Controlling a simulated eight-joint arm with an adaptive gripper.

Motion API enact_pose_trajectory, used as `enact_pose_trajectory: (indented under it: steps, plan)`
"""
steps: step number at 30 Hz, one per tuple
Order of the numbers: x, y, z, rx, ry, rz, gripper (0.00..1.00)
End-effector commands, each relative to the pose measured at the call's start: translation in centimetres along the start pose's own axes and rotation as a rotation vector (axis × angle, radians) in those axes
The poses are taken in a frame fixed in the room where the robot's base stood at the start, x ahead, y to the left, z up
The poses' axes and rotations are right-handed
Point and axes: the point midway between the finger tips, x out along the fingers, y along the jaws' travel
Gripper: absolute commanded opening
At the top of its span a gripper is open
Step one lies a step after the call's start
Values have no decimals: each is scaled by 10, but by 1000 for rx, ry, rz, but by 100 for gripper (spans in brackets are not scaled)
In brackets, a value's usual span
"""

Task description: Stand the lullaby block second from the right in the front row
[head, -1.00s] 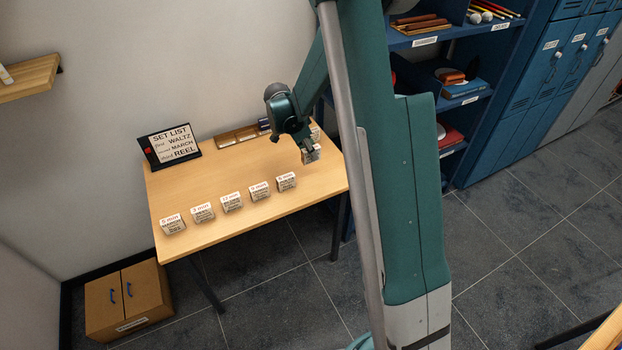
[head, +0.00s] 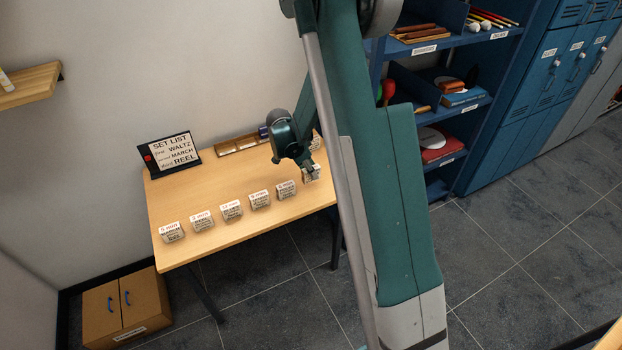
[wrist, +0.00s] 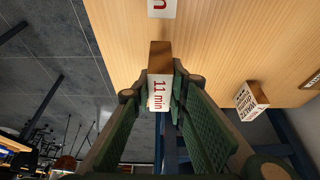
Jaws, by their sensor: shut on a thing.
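My gripper (wrist: 161,93) is shut on a small block (wrist: 160,80) whose white face reads "11 min". In the head view my gripper (head: 307,168) holds this block (head: 311,174) at the right end of the front row. I cannot tell whether it touches the table. The held block's title is not readable, so I cannot tell if it is the lullaby block. The row's other blocks, from left, are one (head: 173,233), a second (head: 202,222), a third (head: 231,211), a fourth (head: 260,200) and the nearest (head: 286,190), which also shows in the wrist view (wrist: 162,8).
The wooden table (head: 215,180) has bare room behind the row. A set list sign (head: 172,152) and a wooden rack (head: 238,144) stand at the back. Another block (wrist: 250,100) stands to the right in the wrist view. Blue shelves (head: 455,110) are beyond the table's right.

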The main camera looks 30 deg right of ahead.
Motion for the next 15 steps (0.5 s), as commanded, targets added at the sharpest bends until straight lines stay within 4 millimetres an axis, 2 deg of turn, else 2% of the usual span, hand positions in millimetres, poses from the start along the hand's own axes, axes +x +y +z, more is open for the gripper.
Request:
enact_pose_trajectory:
  steps: [5,15]
  plan:
    - [4,0,2,0,0,0,4]
    - [32,0,13,0,0,0,4]
